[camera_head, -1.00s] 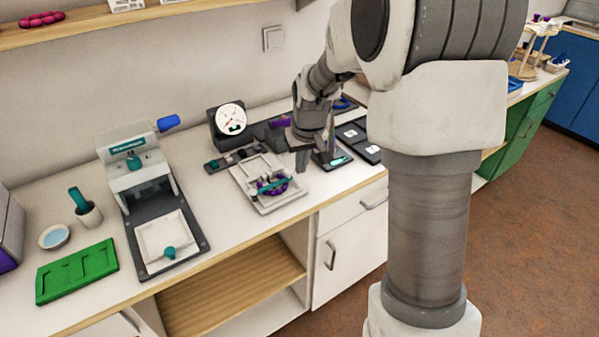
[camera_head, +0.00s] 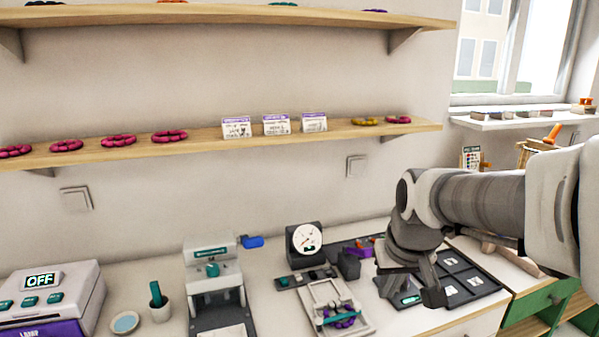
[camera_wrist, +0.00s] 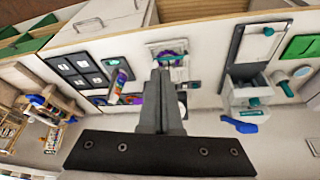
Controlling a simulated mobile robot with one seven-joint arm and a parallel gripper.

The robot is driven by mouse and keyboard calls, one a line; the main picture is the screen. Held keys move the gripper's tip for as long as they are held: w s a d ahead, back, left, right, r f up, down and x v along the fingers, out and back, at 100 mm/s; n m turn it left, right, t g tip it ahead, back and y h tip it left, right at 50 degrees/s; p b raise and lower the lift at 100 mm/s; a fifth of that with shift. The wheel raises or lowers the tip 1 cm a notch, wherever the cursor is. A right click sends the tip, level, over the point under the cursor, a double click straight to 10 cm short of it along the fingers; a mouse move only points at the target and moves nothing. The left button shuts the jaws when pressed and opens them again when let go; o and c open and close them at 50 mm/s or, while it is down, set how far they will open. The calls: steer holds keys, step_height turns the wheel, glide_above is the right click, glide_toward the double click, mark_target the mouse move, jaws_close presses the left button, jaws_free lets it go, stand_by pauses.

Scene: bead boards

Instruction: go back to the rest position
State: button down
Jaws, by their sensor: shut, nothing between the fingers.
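My gripper (camera_head: 434,296) hangs over the right part of the worktop in the head view, in front of the dark tray. In the wrist view my gripper (camera_wrist: 161,75) shows its two fingers together, with nothing between them. The same board shows beyond the fingertips in the wrist view (camera_wrist: 168,48). My fingers look apart from the board and the worktop.
A dial gauge (camera_head: 304,243) and a press (camera_head: 212,275) stand further left. A dark compartment tray (camera_head: 462,292) lies right of the gripper. Shelves (camera_head: 210,134) with bead rings and cards run along the wall above. A machine reading OFF (camera_head: 62,292) stands far left.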

steer(key=s+a+r+t+p, duration=0.1)
steer(key=s+r+p, duration=0.2)
steer(key=s, duration=1.2)
step_height(320, 180, up, 3)
steer(key=shift+a+f, duration=0.1)
steer(key=shift+a, duration=0.1)
steer(key=shift+a, duration=0.1)
